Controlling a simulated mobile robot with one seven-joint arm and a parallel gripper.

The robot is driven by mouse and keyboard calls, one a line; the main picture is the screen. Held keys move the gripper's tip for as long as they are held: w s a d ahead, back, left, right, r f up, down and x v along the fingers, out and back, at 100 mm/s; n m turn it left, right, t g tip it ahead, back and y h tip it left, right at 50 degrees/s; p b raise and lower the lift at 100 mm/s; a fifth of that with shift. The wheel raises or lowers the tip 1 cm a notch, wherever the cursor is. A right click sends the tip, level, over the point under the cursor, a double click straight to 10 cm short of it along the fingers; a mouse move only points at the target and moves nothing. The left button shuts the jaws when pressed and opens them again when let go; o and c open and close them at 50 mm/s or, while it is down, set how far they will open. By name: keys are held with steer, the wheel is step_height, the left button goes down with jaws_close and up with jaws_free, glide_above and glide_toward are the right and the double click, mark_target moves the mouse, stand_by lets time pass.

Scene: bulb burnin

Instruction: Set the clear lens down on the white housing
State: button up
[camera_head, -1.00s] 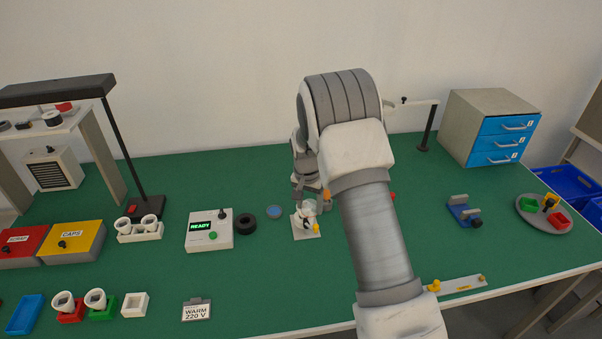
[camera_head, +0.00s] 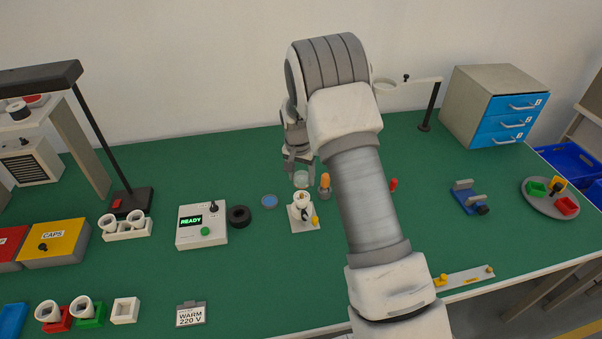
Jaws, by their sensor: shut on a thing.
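My gripper (camera_head: 301,170) points down near the middle of the table, with its fingers shut on the clear lens (camera_head: 301,180). The lens is a small pale, see-through disc-like piece at the fingertips. The white housing (camera_head: 302,200) stands upright on a white square base (camera_head: 302,222), with a small yellow part (camera_head: 315,220) at its right side. In the picture the lens shows just above the housing's top, with a thin gap between them. I cannot tell whether it is directly over the housing or behind it.
An orange-handled tool (camera_head: 325,182) stands close at the right of the housing. A blue disc (camera_head: 269,201), a black ring (camera_head: 239,215) and a white box reading READY (camera_head: 202,226) lie to the left. The green table in front of the housing is clear.

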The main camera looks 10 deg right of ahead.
mark_target(302, 194)
step_height(302, 194, down, 4)
steer(key=shift+f+b, duration=0.1)
steer(key=shift+b, duration=0.75)
steer(key=shift+f+b, duration=0.45)
steer(key=shift+b, duration=0.05)
steer(key=shift+f+b, duration=0.55)
steer(key=shift+b, duration=0.15)
stand_by(0.6)
steer(key=o, duration=1.4)
steer(key=shift+c, duration=0.2)
steer(key=shift+r, duration=0.15)
step_height(302, 194, up, 17)
steer(key=s+a, duration=0.1)
steer(key=s, duration=0.1)
steer(key=shift+a, duration=0.2)
